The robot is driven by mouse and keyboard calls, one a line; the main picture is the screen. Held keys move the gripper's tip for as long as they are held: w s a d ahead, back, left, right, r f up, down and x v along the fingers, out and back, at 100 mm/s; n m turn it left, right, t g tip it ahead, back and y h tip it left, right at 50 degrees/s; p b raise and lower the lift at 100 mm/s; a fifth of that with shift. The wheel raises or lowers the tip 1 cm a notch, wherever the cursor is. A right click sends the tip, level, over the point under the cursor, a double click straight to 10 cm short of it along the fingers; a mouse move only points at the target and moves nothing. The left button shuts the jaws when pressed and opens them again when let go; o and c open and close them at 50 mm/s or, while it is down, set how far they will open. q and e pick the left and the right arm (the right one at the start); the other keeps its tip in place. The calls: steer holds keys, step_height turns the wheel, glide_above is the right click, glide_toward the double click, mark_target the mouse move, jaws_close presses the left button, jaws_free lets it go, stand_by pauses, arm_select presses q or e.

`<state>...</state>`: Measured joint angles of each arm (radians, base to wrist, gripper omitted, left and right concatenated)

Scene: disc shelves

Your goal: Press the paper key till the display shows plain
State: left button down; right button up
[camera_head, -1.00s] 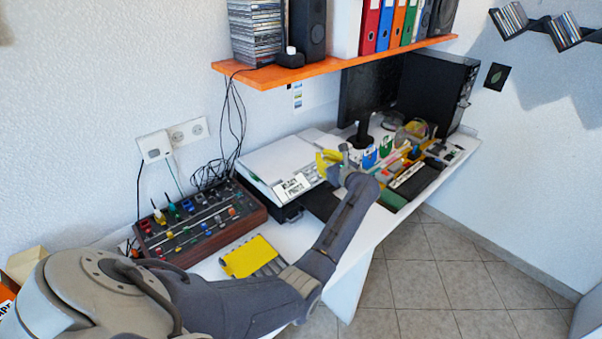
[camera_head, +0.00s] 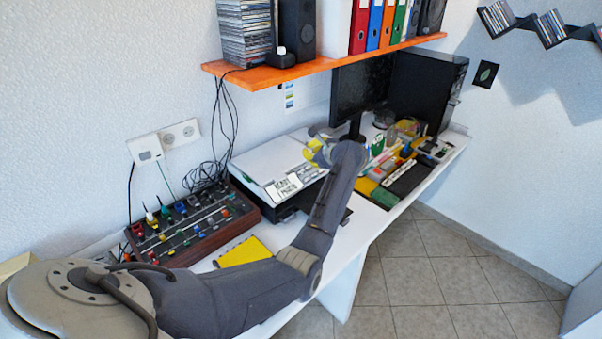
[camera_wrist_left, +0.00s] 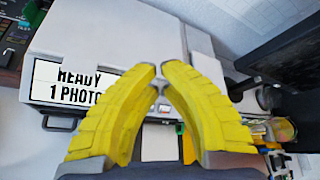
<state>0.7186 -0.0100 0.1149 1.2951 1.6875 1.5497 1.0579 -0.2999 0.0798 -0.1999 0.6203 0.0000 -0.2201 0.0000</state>
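The white printer (camera_head: 262,160) stands on the desk, with a light display panel on its front. In the left wrist view the printer (camera_wrist_left: 105,35) has a display (camera_wrist_left: 72,84) reading "READY 1 PHOTO". A small key with a light label (camera_wrist_left: 164,108) shows between my yellow fingers, right of the display; its label is too small to read surely. My left gripper (camera_wrist_left: 160,68) is shut and empty, its fingertips together over the printer's front edge. In the head view my left gripper (camera_head: 314,150) is at the printer's right end, partly hidden by my wrist. Contact with the key cannot be told.
A mixer-like panel with knobs (camera_head: 190,225) stands left of the printer. A yellow pad (camera_head: 243,251) lies in front. A monitor (camera_head: 360,92), a black computer case (camera_head: 425,90) and a cluttered tray (camera_head: 405,178) are to the right. An orange shelf (camera_head: 320,62) hangs above.

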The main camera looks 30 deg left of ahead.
mark_target(299, 164)
arm_select(q)
steer(key=shift+w+a+f, duration=0.15)
steer(key=shift+a+f, duration=0.5)
steer(key=shift+f, duration=0.6)
steer(key=shift+w+a+f, duration=0.15)
steer(key=shift+a+f, duration=0.55)
steer(key=shift+f, duration=0.5)
steer(key=shift+w+a+f, duration=0.15)
steer(key=shift+a+f, duration=0.5)
steer(key=shift+f, duration=0.6)
steer(key=shift+a+f, duration=0.1)
steer(key=shift+a+f, duration=0.1)
steer(key=shift+f, duration=0.15)
steer(key=shift+w+a+f, duration=0.1)
steer(key=shift+a+f, duration=0.1)
steer(key=shift+f, duration=0.2)
steer(key=shift+r, duration=0.15)
steer(key=shift+d+r, duration=0.4)
steer(key=shift+r, duration=0.2)
steer(key=shift+s+d+r, duration=0.15)
steer(key=shift+d+r, duration=0.25)
steer(key=shift+r, duration=0.35)
steer(key=shift+s+d+r, duration=0.1)
steer(key=shift+d+r, duration=0.25)
steer(key=shift+r, duration=0.35)
steer(key=shift+s+d+r, duration=0.15)
steer(key=shift+d+r, duration=0.25)
steer(key=shift+r, duration=0.35)
